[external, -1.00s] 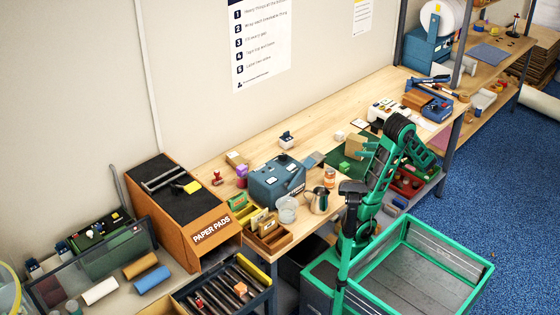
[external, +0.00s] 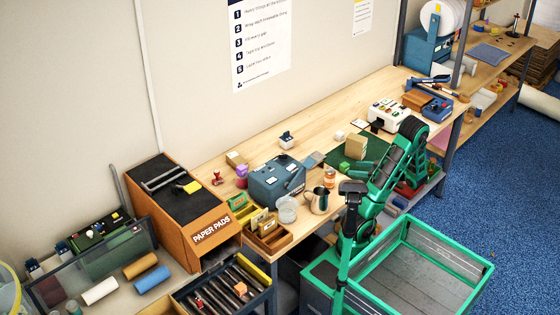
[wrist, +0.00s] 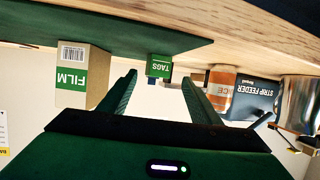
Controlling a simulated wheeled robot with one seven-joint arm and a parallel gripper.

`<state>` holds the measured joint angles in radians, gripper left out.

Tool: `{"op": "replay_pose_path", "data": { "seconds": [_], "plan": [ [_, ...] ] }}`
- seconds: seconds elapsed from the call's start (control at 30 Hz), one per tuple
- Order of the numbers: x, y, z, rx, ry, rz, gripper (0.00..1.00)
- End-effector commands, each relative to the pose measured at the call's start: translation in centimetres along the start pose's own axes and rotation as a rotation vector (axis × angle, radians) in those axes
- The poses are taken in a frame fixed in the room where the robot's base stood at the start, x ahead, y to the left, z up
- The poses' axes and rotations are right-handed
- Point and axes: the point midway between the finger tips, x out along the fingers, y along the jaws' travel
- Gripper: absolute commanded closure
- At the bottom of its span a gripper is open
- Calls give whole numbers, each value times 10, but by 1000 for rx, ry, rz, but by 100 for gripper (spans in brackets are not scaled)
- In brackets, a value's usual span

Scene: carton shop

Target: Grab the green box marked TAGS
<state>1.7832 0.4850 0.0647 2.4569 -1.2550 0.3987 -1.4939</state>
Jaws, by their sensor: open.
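The green box marked TAGS (wrist: 159,67) shows near the middle of the wrist view, which is upside down. It is small, with a white-lettered face towards me, and sits by the edge of a dark green mat (wrist: 100,35). My gripper (wrist: 160,80) is open, with one finger on each side of the box in the picture. The box appears beyond the fingertips, and nothing is held. In the external view my gripper (external: 353,170) is low over the bench at the mat; I cannot make out the TAGS box there.
A tan box marked FILM (wrist: 72,75) stands on the mat, also in the external view (external: 356,147). On the other side are an orange-banded tin (wrist: 221,85), the blue strip feeder (wrist: 252,100) and a steel pitcher (external: 318,200). A white machine (external: 388,114) stands farther back.

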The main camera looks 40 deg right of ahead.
Motion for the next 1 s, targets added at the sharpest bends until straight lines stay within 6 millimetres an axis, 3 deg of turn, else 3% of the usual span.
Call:
{"op": "replay_pose_path", "data": {
  "seconds": [0.1,0.37,0.7,1.0],
  "plan": [
    [18,-1,0,2,1,-4,43],
    [36,0,0,1,0,-1,43],
    [78,5,1,1,0,-2,43],
    [83,5,1,1,0,0,43]
  ]
}}
